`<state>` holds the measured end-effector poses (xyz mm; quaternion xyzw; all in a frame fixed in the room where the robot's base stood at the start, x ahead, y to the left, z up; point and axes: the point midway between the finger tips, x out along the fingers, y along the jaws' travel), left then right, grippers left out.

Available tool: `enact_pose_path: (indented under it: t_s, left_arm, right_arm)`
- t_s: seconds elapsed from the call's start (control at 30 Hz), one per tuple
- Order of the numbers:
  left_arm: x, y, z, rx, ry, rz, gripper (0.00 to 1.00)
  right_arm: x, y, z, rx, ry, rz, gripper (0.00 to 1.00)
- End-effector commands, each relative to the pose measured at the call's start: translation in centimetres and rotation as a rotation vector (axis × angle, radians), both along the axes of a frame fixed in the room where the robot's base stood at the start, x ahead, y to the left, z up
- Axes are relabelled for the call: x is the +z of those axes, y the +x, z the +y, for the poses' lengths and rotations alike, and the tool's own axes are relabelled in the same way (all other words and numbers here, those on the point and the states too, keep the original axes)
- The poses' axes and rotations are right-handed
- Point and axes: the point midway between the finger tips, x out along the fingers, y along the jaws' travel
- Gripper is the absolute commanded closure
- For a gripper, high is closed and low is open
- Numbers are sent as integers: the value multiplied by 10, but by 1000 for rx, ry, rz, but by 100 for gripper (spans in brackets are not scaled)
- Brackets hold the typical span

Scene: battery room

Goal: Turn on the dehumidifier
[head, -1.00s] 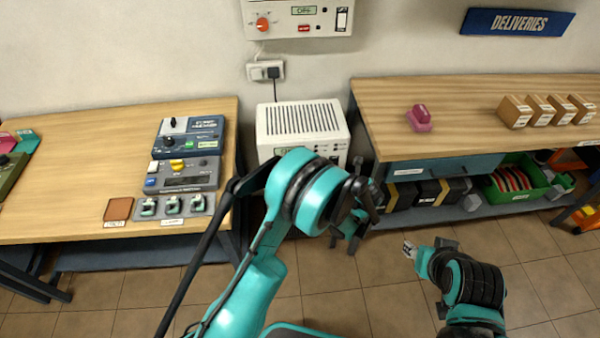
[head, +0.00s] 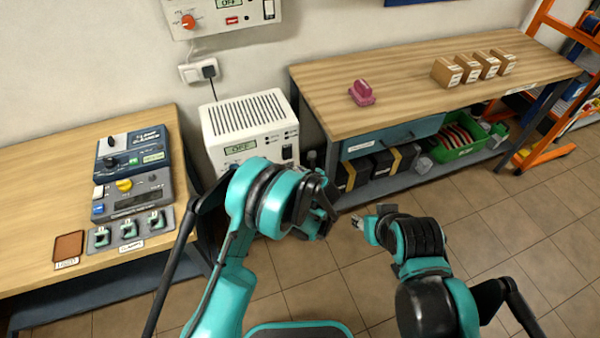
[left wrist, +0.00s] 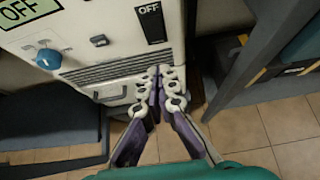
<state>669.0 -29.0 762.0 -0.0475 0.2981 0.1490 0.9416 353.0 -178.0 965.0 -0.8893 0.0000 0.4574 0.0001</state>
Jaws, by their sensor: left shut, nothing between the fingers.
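A white floor unit with a slatted top (head: 243,115), which looks like the dehumidifier, stands between the two benches. Its small display reads OFF in the head view. In the left wrist view its front (left wrist: 90,62) shows a display reading OFF, a blue knob (left wrist: 47,59), a black rocker switch (left wrist: 152,22) marked OFF, and a grille. My left gripper (left wrist: 158,78) is shut and empty, in front of the grille below the rocker; I cannot tell if it touches. It also shows in the head view (head: 328,212). My right gripper (head: 362,224) hangs over the floor; its jaw state is unclear.
A wall unit (head: 222,14) with an orange knob and an OFF display hangs above a socket (head: 197,70). The left bench (head: 45,150) holds control boxes. The right bench (head: 400,95) holds a pink object and several cartons. Tiled floor (head: 510,235) is clear at right.

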Motion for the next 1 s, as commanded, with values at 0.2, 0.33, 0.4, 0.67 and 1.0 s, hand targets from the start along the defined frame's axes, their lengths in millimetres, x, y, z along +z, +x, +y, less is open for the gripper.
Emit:
enact_pose_path:
  t_s: [0.2,0.33,0.4,0.67,1.0]
  left_arm:
    - [-32,38,13,2,0,1,100]
    - [-38,58,20,3,1,0,100]
    - [-39,67,23,1,1,0,100]
    - [-38,82,27,1,0,1,100]
    - [-39,84,28,1,0,1,100]
  right_arm:
    - [-21,0,0,0,0,0,60]
    - [-29,0,0,0,0,0,60]
    - [-32,0,0,0,0,0,60]
    - [-37,0,0,0,0,0,60]
    - [-36,0,0,0,0,0,60]
